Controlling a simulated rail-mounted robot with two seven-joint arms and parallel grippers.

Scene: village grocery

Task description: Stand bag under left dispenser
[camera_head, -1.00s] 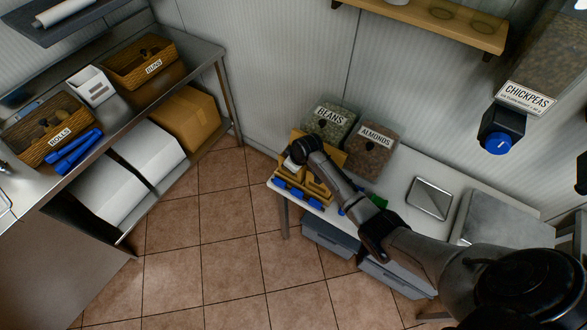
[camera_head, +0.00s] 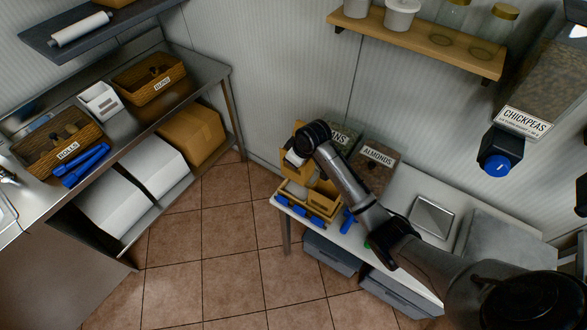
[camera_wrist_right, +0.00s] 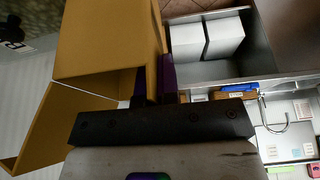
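A tan paper bag (camera_head: 290,168) is at the end of my right arm, above the wooden holder (camera_head: 325,211) on the white table. In the right wrist view the bag (camera_wrist_right: 105,40) fills the upper left, with its flaps spread. My right gripper (camera_wrist_right: 155,85) has its dark fingers on either side of the bag's wall; in the head view it (camera_head: 295,158) is partly hidden by its own wrist. The chickpeas dispenser (camera_head: 500,150) with a blue knob hangs at the right; part of another dispenser (camera_head: 581,195) shows at the right edge. My left gripper is out of view.
Bins of beans (camera_head: 343,138) and almonds (camera_head: 374,160) stand behind the holder. A square scale (camera_head: 432,216) lies on the table to the right. A wooden shelf (camera_head: 420,40) with jars is above. A steel bench with baskets stands at the left.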

